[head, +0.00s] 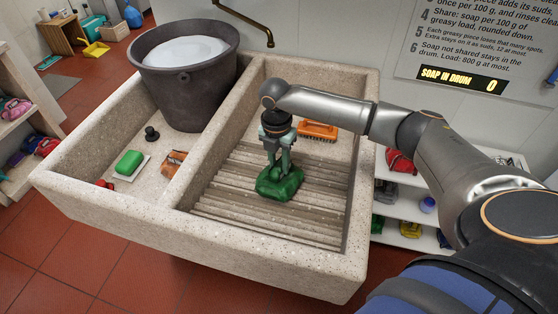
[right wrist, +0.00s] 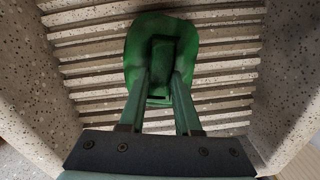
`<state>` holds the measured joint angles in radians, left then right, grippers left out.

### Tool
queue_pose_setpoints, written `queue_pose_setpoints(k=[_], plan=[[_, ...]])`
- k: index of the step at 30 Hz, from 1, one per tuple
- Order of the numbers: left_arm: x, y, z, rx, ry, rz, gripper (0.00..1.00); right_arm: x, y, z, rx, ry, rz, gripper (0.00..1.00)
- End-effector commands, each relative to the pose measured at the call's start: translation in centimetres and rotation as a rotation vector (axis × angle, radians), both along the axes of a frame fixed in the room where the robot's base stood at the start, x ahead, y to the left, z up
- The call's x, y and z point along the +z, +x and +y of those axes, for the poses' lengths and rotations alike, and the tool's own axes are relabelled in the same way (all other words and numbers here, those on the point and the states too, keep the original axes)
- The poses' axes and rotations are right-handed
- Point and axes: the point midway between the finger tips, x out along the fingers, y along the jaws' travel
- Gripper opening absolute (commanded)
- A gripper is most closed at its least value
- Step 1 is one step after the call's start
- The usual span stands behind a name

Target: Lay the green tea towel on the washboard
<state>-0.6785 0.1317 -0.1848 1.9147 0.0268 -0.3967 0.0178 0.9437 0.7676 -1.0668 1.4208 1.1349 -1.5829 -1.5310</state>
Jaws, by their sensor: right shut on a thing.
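The green tea towel (head: 280,183) is a crumpled bundle at the middle of the ribbed stone washboard (head: 235,207), in the right basin of the sink. My right gripper (head: 277,168) points down from above and is shut on the towel. In the right wrist view the towel (right wrist: 160,55) shows between and beyond the fingertips (right wrist: 160,95), over the ribs (right wrist: 90,70). The towel appears to touch the ribs, though its underside is hidden. My left gripper is not in view.
A grey bucket (head: 182,88) of whitish liquid stands in the left basin. Near it are a green soap bar (head: 129,162), a dark plug (head: 152,134) and an orange-brown item (head: 173,163). An orange brush (head: 318,131) lies behind the washboard. Stone walls enclose the basin.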

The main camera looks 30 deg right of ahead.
Motion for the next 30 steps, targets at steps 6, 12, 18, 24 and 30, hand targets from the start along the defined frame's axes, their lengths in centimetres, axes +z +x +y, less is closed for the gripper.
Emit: queue_pose_setpoints(k=[6,12,18,24,30], plan=[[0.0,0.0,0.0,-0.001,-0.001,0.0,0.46,0.1,0.0,0.0,0.0,0.0,-0.001,0.0],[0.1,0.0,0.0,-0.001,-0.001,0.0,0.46,0.1,0.0,0.0,0.0,0.0,-0.001,0.0],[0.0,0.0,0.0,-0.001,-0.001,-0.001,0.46,-0.2,0.0,0.1,0.0,0.0,-0.001,0.0],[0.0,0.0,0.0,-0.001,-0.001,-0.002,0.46,-0.6,-0.1,0.1,0.0,0.001,0.0,0.0],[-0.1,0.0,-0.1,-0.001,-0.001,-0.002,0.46,-1.0,-0.1,0.2,0.0,0.001,0.0,0.0]])
